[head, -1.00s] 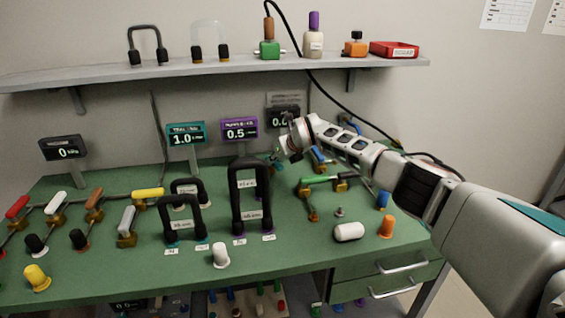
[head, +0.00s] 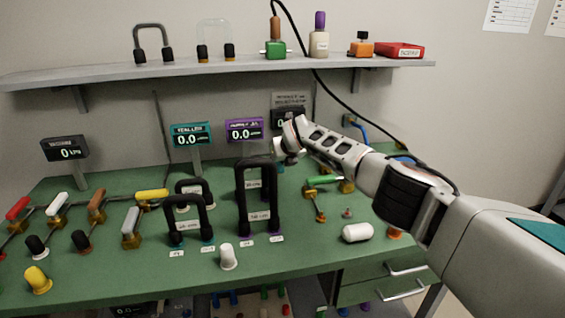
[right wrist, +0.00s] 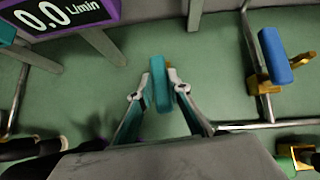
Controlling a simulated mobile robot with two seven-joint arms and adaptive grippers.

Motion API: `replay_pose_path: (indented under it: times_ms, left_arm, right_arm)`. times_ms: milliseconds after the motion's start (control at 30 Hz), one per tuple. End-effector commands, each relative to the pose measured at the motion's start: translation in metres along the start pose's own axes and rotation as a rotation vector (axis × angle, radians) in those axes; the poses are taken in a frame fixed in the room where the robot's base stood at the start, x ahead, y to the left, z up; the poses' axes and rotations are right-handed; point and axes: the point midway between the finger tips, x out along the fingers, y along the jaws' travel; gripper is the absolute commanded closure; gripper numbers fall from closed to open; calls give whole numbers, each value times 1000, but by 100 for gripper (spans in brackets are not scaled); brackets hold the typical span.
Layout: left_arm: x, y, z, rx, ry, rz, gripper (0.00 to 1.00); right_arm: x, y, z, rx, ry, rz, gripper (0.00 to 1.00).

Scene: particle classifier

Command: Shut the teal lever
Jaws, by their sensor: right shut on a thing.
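The teal lever handle (right wrist: 160,84) stands between the fingers of my right gripper (right wrist: 158,88) in the right wrist view. The gripper is shut on it, with one finger at each side. In the head view my right gripper (head: 287,157) is at the back of the green bench, and its fingers and the lever are hard to make out. The teal-framed display (head: 190,136) reads 0.0, and so does the purple-framed display (head: 244,130). My left gripper is not in view.
A blue-handled valve (right wrist: 275,55) is right of the gripper in the right wrist view. Tall black handles (head: 257,190) stand on the bench left of my arm. The shelf (head: 200,74) is above.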

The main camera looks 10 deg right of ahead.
Motion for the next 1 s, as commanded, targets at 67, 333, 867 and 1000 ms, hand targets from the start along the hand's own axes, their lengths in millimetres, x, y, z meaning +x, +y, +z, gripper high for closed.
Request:
replay_pose_path:
  times_ms: [67, 333, 867, 1000]
  left_arm:
    - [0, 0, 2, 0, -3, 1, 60]
    - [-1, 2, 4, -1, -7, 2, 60]
    - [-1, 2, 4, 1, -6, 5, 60]
    - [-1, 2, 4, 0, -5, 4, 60]
  right_arm:
    - [1, 0, -1, 2, 1, 0, 100]
    - [0, 0, -1, 1, 1, 0, 100]
    - [-2, 0, 2, 0, -1, 1, 65]
    - [-9, 0, 4, -2, -4, 1, 65]
